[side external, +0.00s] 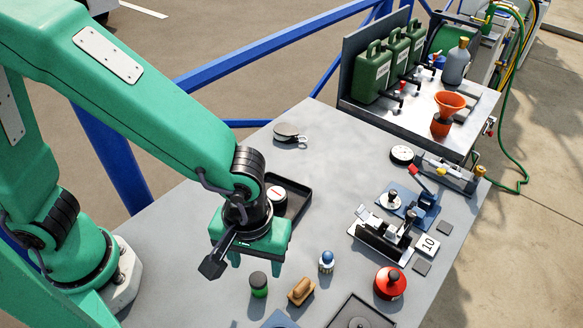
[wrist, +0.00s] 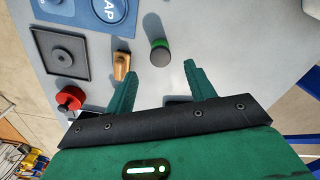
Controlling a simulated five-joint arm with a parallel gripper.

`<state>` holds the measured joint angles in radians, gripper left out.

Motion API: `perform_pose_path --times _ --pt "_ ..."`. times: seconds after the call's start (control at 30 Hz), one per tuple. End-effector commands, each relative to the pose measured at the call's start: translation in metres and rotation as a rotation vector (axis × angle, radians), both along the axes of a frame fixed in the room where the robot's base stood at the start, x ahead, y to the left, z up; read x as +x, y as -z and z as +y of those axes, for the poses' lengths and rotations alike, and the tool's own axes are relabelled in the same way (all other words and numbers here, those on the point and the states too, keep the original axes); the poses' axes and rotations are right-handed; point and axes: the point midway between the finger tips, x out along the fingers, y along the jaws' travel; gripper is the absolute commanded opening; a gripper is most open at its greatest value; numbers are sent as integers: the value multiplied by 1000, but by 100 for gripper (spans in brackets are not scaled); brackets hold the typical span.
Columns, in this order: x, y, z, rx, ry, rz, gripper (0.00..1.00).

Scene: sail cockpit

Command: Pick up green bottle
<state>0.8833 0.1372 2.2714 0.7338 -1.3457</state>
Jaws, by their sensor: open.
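The green bottle (side external: 259,284) is small, with a dark top and a green body. It stands upright on the grey table in the side view, just below and in front of my gripper (side external: 250,262). In the wrist view the bottle (wrist: 160,53) shows its dark top and a green rim. It lies just beyond the gap between the fingertips of my gripper (wrist: 159,68), roughly centred. My gripper is open and empty, and the fingers look apart from the bottle.
A wooden-handled brush or block (side external: 301,291) stands close to the bottle's right, with a blue-topped item (side external: 327,262) behind it. A red round container (side external: 390,283) stands farther right. A black tray (side external: 298,200) lies behind my gripper. Bare table lies left of the bottle.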

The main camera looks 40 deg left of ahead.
Motion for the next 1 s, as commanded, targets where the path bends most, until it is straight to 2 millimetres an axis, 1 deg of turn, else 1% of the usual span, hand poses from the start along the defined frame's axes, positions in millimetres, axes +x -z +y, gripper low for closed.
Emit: perform_pose_path --times 0.17,0.43,0.77,0.87,1.0 --pt "0 5 0 1 0 0 54" --pt "0 24 1 1 0 0 54" --pt "0 28 1 0 0 0 54" --pt "0 34 1 1 0 0 54" --pt "0 47 2 2 0 2 54"
